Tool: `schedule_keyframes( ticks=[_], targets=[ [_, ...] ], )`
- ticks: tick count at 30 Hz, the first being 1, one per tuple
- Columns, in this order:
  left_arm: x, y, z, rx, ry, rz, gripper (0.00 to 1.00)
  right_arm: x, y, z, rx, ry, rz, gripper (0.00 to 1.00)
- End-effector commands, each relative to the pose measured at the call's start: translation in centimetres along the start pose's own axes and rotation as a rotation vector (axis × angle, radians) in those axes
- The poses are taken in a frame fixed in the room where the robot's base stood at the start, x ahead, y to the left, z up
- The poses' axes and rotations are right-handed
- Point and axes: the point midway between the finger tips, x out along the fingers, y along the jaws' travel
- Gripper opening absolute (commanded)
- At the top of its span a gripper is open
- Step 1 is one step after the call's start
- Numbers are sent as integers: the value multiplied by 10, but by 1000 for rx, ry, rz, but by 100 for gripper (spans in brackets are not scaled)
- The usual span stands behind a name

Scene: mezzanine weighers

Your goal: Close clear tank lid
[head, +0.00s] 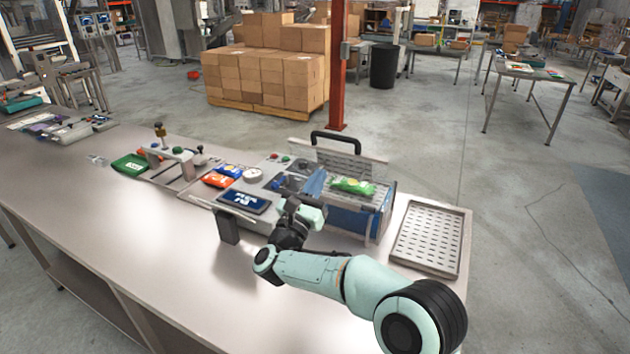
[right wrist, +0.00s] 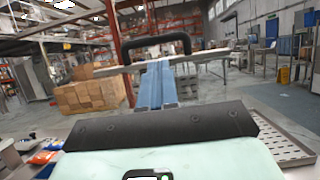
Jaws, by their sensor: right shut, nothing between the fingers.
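The tank (head: 371,217) is a blue-sided box at the right part of the bench machine. Its clear lid (head: 338,160) stands open and upright at the back, with a pale bar and a black handle (head: 336,136) on top. The handle also shows ahead in the right wrist view (right wrist: 156,42). A green packet (head: 352,186) lies on the rack over the tank. My right gripper (head: 317,176) is shut and empty, above the tank's left side and in front of the lid. Its blue fingers (right wrist: 158,68) point toward the lid's bar. My left gripper is out of view.
A perforated tray (head: 430,237) lies right of the tank. Left of it are a dark display (head: 244,201), a round gauge (head: 253,176), orange and blue packets (head: 221,176) and a green packet (head: 130,164). The steel bench (head: 130,240) is clear at front left.

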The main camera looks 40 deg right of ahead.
Motion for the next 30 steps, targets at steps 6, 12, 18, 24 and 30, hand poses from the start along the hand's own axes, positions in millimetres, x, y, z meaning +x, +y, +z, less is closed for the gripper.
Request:
schedule_keyframes(
  ticks=[6,12,18,24,30],
  targets=[
    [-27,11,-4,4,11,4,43,51,0,4,-2,-1,-3,0],
    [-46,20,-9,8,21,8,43,82,1,4,0,0,-1,0],
    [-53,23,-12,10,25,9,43,94,0,1,0,1,0,0],
    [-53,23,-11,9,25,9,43,94,0,0,0,1,0,0],
    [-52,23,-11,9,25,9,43,94,0,0,0,3,0,0]
  ],
)
